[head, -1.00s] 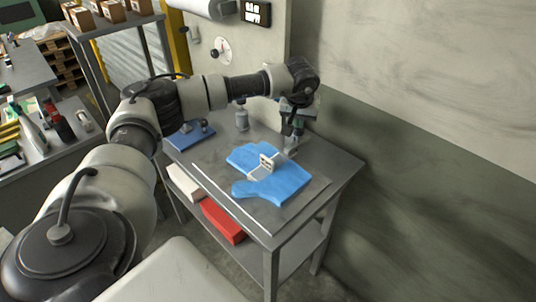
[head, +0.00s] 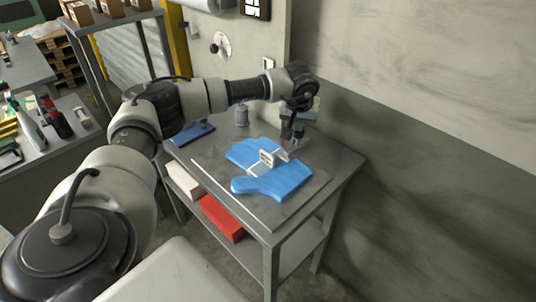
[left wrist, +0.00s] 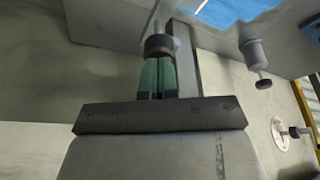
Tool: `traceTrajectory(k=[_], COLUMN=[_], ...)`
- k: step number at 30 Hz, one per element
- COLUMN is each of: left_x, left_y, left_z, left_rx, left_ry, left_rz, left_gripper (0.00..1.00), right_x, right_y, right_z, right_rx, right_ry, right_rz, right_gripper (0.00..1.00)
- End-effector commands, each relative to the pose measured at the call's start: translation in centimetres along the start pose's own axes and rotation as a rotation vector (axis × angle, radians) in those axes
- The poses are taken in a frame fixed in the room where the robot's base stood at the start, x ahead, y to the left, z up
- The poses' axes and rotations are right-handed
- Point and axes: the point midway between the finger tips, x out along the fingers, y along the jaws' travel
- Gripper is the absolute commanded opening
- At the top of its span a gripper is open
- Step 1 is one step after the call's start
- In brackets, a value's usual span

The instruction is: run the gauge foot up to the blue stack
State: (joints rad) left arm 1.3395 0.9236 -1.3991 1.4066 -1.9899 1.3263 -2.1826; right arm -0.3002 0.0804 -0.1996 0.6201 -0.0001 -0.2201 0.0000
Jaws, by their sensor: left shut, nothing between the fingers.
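The blue stack (head: 279,184) is glove-shaped and lies flat on the grey table. A pale gauge (head: 266,158) with small dark marks on its face appears over the middle of the stack. A light plate at its base overlaps the blue in the head view; whether it touches cannot be told. My left gripper (head: 293,138) points down just behind the gauge. In the left wrist view its green fingers (left wrist: 158,80) are together and empty, their tips at or very near a dark-collared grey post (left wrist: 160,44). Blue (left wrist: 238,10) shows at the top edge. My right gripper is out of view.
The wall is close behind the table. A red box (head: 222,218) lies on the lower shelf. The table's front right corner is clear.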

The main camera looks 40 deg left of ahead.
Motion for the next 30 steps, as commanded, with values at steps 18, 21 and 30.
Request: traceTrajectory(k=[18, 21, 30], left_x=[1.9, 2.2, 3.0], left_y=[0.0, 0.0, 0.0], left_z=[0.7, 0.8, 1.1], left_rx=[0.000, 0.000, 0.000], left_ry=[0.000, 0.000, 0.000], left_rz=[0.000, -0.001, -0.001], left_gripper=[0.00, 0.00, 0.00], right_x=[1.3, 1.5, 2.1], right_y=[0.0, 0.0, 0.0], right_z=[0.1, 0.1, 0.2], right_rx=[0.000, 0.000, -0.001], right_ry=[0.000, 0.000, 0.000], right_rz=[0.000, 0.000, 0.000], right_gripper=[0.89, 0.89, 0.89])
